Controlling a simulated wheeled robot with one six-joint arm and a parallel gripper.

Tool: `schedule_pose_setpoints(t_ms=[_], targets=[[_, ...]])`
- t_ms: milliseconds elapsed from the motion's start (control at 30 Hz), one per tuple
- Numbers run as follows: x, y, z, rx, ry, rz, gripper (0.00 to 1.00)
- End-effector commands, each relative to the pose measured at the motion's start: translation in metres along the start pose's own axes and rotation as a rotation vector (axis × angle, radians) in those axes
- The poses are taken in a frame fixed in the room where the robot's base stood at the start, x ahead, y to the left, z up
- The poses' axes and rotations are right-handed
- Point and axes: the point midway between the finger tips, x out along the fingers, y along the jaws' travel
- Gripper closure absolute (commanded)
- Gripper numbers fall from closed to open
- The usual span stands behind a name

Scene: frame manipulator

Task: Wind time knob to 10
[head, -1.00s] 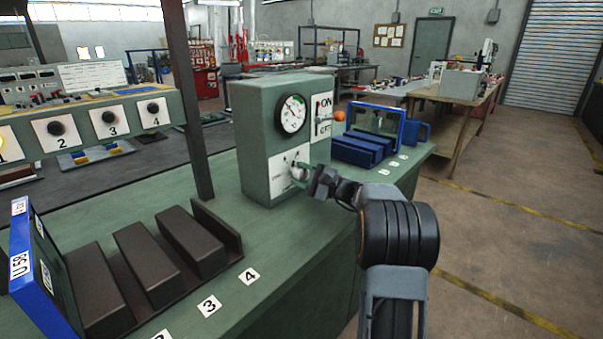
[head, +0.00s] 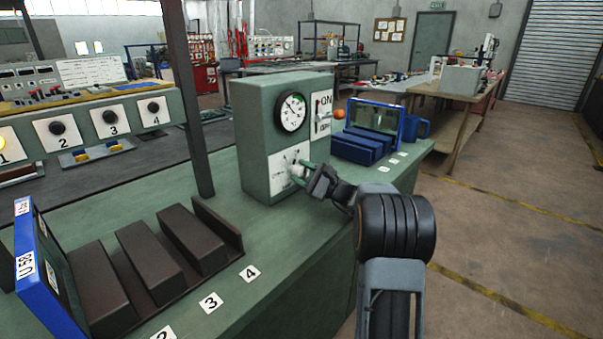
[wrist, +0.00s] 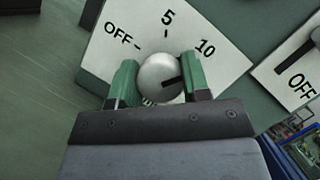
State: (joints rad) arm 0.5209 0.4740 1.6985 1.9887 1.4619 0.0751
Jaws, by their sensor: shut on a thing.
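The time knob (wrist: 160,78) is a round silver knob with a dark pointer line, on a white plate (wrist: 105,58) marked OFF, 5 and 10. In the wrist view its pointer line points right and slightly up, toward the side of the 10 label (wrist: 205,48). My gripper (wrist: 158,72) is shut on the knob, with one green-padded finger on each side. The right finger hides part of the plate below the 10. In the head view my gripper (head: 304,173) reaches the lower front of the green box (head: 254,140), largely covering the knob.
A round gauge (head: 291,111) is above the knob plate. An ON/OFF lever with an orange ball (head: 338,114) is to the right. A blue frame with blue blocks (head: 362,143) stands beyond it. Dark blocks (head: 190,241) lie on the bench at left.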

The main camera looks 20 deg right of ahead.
Motion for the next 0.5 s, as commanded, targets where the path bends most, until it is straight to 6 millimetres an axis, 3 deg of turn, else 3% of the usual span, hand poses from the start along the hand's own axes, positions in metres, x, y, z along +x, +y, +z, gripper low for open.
schedule_pose_setpoints(t_ms=[100, 133, 200, 367, 500], targets=[[-0.0003, 0.0004, -0.0005, 0.0, 0.002, 0.0, 0.8], [-0.0003, 0.0004, -0.0005, 0.0, 0.001, 0.0, 0.54], [-0.0003, 0.0003, -0.0005, 0.0, 0.001, 0.0, 0.47], [-0.0002, 0.0002, -0.0003, -0.001, 0.001, 0.001, 0.32], [-0.0001, 0.0001, -0.0002, -0.001, 0.0, 0.001, 0.31]])
